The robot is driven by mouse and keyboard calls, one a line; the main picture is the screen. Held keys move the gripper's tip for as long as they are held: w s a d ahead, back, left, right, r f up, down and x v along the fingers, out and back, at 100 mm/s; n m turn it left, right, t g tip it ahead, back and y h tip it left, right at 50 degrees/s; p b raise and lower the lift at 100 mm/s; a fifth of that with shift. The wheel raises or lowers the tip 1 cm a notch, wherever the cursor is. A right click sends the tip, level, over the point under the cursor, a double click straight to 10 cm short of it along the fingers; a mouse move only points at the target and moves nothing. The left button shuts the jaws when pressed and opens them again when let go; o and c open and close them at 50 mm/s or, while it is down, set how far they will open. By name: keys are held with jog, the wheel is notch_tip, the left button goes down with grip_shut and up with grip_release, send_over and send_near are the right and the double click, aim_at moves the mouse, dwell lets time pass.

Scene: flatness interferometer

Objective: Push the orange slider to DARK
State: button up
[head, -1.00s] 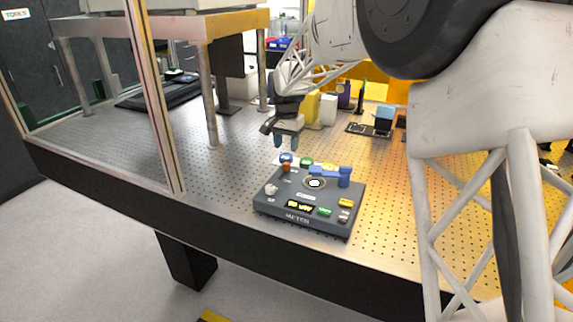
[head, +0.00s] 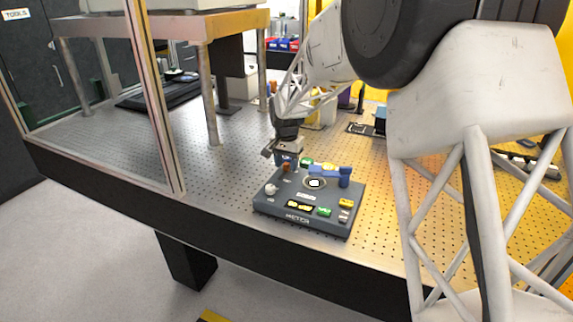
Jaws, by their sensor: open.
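The dark grey control box (head: 264,205) stands on the perforated table near its front edge. The orange slider (head: 286,168) shows as a small orange-brown piece at the box's back left, partly hidden by my gripper. My gripper (head: 285,161) is open and low over the back left of the box, right at the slider. I cannot tell whether the fingers touch the slider. The DARK label is too small to read.
A metal-framed stand (head: 211,110) is at the left. The table left of the box is clear.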

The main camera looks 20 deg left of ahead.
aim_at(280, 179)
jog(key=shift+f, duration=0.25)
jog(key=shift+c, duration=0.3)
grip_shut()
jog(key=shift+s, duration=2.6)
jog(key=shift+o, duration=0.3)
grip_release()
